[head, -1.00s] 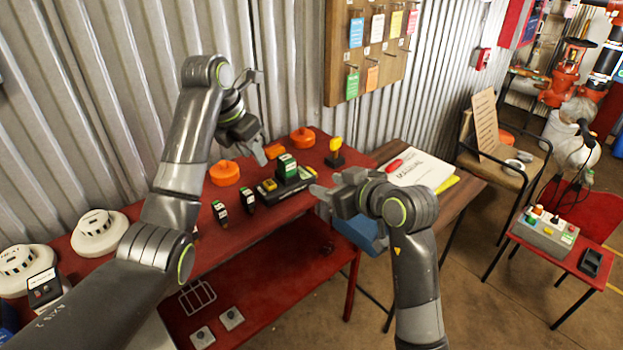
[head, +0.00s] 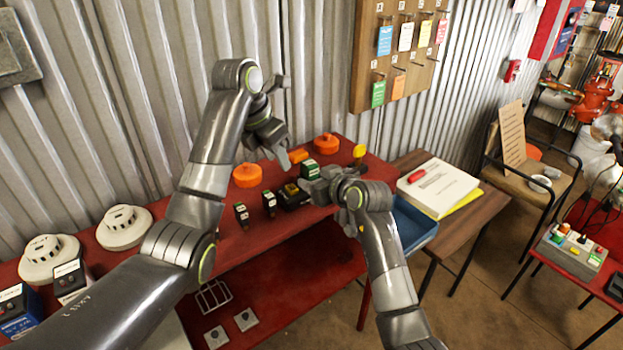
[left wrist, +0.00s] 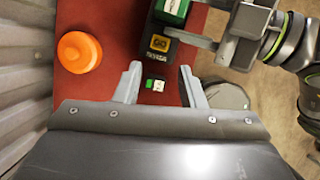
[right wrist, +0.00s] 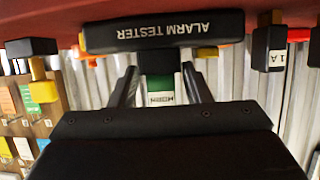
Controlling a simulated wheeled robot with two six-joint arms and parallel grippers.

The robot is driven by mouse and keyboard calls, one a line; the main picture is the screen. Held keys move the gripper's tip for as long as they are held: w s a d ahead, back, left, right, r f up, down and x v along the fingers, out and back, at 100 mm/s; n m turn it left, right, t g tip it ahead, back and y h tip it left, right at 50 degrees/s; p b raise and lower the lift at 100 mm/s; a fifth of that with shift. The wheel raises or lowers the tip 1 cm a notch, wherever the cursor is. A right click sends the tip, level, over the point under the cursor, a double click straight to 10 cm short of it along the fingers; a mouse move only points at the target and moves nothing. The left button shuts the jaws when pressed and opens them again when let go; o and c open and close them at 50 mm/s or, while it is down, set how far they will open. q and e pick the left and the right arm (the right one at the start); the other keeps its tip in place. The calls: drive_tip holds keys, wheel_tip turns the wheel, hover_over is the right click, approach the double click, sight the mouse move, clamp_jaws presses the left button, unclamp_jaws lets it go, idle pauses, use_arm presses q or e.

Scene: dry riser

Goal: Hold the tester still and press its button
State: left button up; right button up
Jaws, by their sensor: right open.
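The alarm tester (head: 291,198) is a black unit on the red bench, with a yellow GO button and a green-and-white module (head: 309,170) standing up from it. In the left wrist view its GO button (left wrist: 159,43) lies just beyond my left fingertips. My left gripper (head: 278,156) is open and empty above the bench, behind the tester; it also shows in the left wrist view (left wrist: 159,78). My right gripper (head: 314,187) is open at the tester's right side. In the right wrist view, the green-and-white module (right wrist: 161,90) shows between its fingers (right wrist: 159,80); contact cannot be told.
Two small black modules (head: 269,204) (head: 241,214) stand left of the tester. Orange caps (head: 247,175) (head: 326,144) and a yellow-topped post (head: 359,153) stand nearby. White detectors (head: 125,228) sit far left. A blue bin (head: 415,224) and manual (head: 437,186) are at right.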

drive_tip(key=shift+x, duration=1.1)
use_arm(q)
drive_tip(key=shift+c, duration=0.2)
use_arm(e)
drive_tip(key=c, duration=0.8)
use_arm(q)
clamp_jaws()
idle(0.3)
